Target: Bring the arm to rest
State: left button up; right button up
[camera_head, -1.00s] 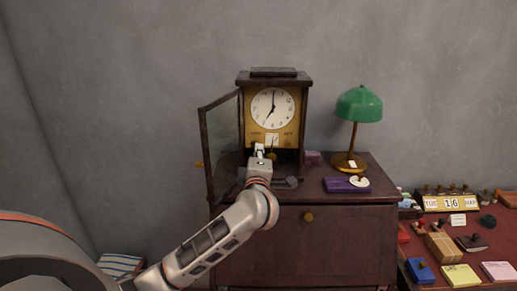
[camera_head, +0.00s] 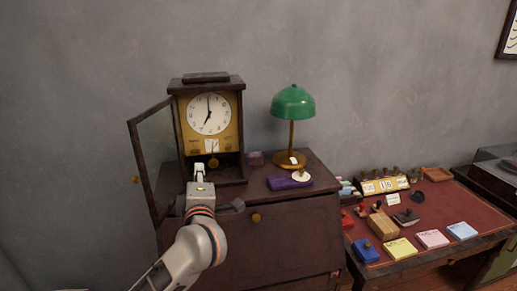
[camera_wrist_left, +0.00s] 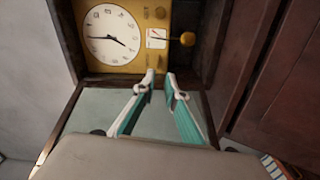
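My left gripper (camera_head: 199,168) is in front of the lower part of a wooden clock (camera_head: 209,145) with a white dial and a brass pendulum (camera_head: 213,162). In the left wrist view its two fingers (camera_wrist_left: 161,76) show a small gap between the tips, with nothing between them. The clock's dial (camera_wrist_left: 110,36) and pendulum (camera_wrist_left: 187,39) lie beyond the tips, apart from them as far as I can tell. The clock's glass door (camera_head: 157,160) stands open to the left of the gripper. My right gripper is not in view.
The clock stands on a dark wooden cabinet (camera_head: 285,228). A green lamp (camera_head: 293,103) and a purple box (camera_head: 285,182) are to its right. A red-topped desk (camera_head: 450,205) with stamps and paper pads is farther right.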

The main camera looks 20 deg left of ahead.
pick_arm(q)
jog(key=s+d+m+t, duration=0.4)
jog(key=s+m+t, duration=0.1)
jog(key=m+t, duration=0.15)
jog(key=s+d+f+m+g+h, duration=0.1)
jog(key=s+d+f+m+h, duration=0.1)
jog(key=d+f+m+h, duration=0.5)
jog(key=s+d+f+m+g+h, duration=0.1)
jog(key=s+d+f+m+h, duration=0.1)
jog(key=d+f+m+h, duration=0.4)
jog(key=s+a+f+m+g, duration=0.1)
jog(key=s+f, duration=0.4)
jog(key=f, duration=0.5)
jog(key=s+a+f+m+g+y, duration=0.1)
jog(key=s+f+m+g, duration=0.2)
jog(key=f, duration=0.7)
jog(key=s+a+f+m+g, duration=0.1)
jog(key=s+f+m+g, duration=0.2)
jog(key=s+f+g, duration=0.2)
jog(key=s+f, duration=0.3)
jog(key=f, duration=0.2)
jog(key=shift+s+f, duration=0.15)
jog(key=shift+f, duration=0.15)
